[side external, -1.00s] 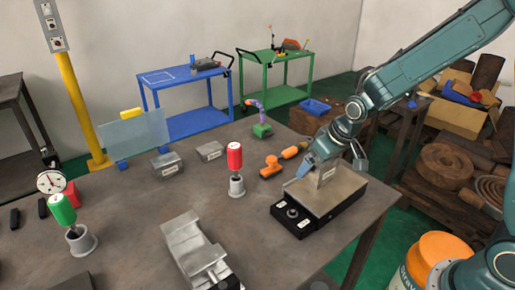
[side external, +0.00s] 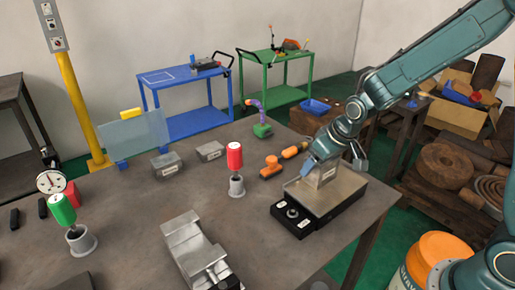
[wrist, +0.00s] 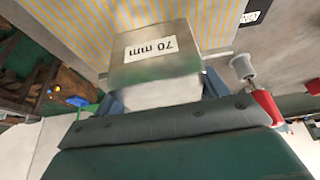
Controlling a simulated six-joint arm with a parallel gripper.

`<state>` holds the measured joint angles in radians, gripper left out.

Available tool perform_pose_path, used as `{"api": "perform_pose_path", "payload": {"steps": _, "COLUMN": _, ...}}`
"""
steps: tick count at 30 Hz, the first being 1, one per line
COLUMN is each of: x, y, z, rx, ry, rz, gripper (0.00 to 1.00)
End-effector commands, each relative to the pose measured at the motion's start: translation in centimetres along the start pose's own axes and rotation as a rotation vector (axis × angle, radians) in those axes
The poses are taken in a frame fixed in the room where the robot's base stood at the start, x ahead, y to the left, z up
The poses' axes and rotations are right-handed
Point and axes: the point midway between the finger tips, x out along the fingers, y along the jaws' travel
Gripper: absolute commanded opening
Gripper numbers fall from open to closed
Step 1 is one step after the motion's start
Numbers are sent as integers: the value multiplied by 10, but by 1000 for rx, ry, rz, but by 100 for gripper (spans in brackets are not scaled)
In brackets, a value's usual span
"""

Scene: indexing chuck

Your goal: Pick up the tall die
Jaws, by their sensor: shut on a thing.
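The tall die (side external: 326,176) is a grey metal block with a white label. It stands upright at the chuck's top plate; whether its base touches cannot be told. In the wrist view the die (wrist: 158,62) shows its "70 mm" label between my fingers. My gripper (side external: 333,165) is shut on the die's upper part, one blue fingertip on its left side. In the wrist view my gripper (wrist: 160,95) covers the die's near end. The chuck (side external: 335,203) is a black box with a pale metal top and a knob; its striped top (wrist: 85,25) fills the upper wrist view.
An orange tool (side external: 270,168) lies just left of the chuck. A red-handled tool (side external: 235,158) stands in a grey cup. Two lower labelled blocks (side external: 166,164) (side external: 210,151) lie farther back. A vise (side external: 193,250) stands in front. The table is bare between them.

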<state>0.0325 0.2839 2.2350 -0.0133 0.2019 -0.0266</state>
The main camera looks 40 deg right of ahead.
Motion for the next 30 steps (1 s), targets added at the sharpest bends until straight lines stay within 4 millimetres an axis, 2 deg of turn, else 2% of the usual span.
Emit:
{"api": "perform_pose_path", "payload": {"steps": 11, "x": -5, "y": 0, "z": -4, "rx": 0, "ry": 9, "rz": 0, "gripper": 11}}
{"api": "perform_pose_path", "payload": {"steps": 17, "x": -16, "y": 0, "z": -10, "rx": 0, "ry": 10, "rz": 0, "gripper": 11}}
{"api": "perform_pose_path", "payload": {"steps": 23, "x": -38, "y": 0, "z": -20, "rx": 0, "ry": 12, "rz": 0, "gripper": 11}}
{"api": "perform_pose_path", "payload": {"steps": 30, "x": -77, "y": 0, "z": -37, "rx": 0, "ry": 14, "rz": 0, "gripper": 11}}
